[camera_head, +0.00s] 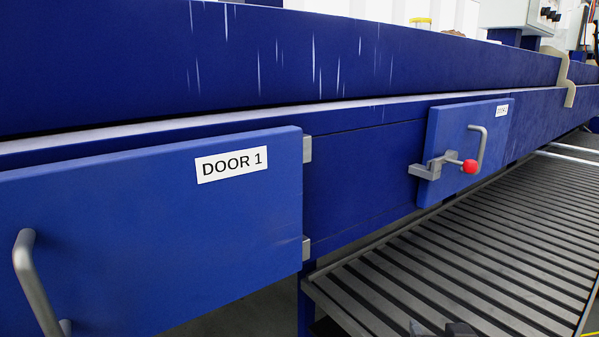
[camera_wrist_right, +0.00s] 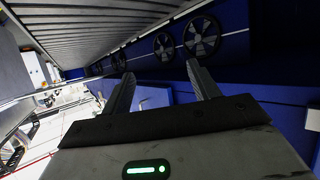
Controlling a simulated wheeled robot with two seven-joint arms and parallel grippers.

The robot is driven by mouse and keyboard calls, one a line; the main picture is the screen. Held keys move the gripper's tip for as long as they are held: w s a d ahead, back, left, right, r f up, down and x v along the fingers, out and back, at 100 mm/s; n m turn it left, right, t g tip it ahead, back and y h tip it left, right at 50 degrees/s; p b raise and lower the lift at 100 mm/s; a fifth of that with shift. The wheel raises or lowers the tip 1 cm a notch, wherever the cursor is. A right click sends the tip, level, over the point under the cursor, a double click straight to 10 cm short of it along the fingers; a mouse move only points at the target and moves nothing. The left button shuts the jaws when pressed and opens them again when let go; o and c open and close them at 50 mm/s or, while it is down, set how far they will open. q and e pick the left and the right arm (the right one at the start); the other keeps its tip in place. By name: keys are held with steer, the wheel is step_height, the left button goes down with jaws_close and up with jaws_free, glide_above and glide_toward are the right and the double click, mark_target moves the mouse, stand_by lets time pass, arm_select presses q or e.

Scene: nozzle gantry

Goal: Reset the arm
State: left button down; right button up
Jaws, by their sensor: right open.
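My right gripper (camera_wrist_right: 162,85) is open and empty in the right wrist view, its two dark fingers spread apart. In the head view only a small dark tip of the right gripper (camera_head: 443,328) shows at the bottom edge, over the slatted platform. My left gripper is not in view. A blue door labelled DOOR 1 (camera_head: 150,240) fills the left of the head view, with a grey handle (camera_head: 30,285) at its left. A smaller blue door (camera_head: 450,130) on the right has a grey handle and a latch with a red knob (camera_head: 469,166).
A long blue gantry beam (camera_head: 300,55) with white scratches runs across the top. A grey slatted platform (camera_head: 500,230) extends along the lower right. In the right wrist view, several round fans (camera_wrist_right: 202,36) sit on a blue surface beyond the fingers.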

steer(key=s+a+f+n+g+y, duration=0.1)
steer(key=s+f+n+g, duration=0.1)
steer(key=s+f+g, duration=0.65)
steer(key=s+a+f+n+g+y, duration=0.15)
steer(key=s+f, duration=0.35)
steer(key=s, duration=0.9)
arm_select(q)
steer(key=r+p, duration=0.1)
steer(key=p, duration=0.2)
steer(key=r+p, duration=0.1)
steer(key=p, duration=0.2)
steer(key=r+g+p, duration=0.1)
steer(key=p, duration=0.1)
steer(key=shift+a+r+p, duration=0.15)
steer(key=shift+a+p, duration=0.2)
steer(key=shift+p, duration=0.05)
arm_select(e)
steer(key=w+a+r+t+y, duration=0.3)
steer(key=w+a+r+t, duration=0.2)
steer(key=w+a+t, duration=0.1)
steer(key=shift+w+r+t, duration=0.15)
steer(key=shift+w+t, duration=0.4)
steer(key=shift+t, duration=0.25)
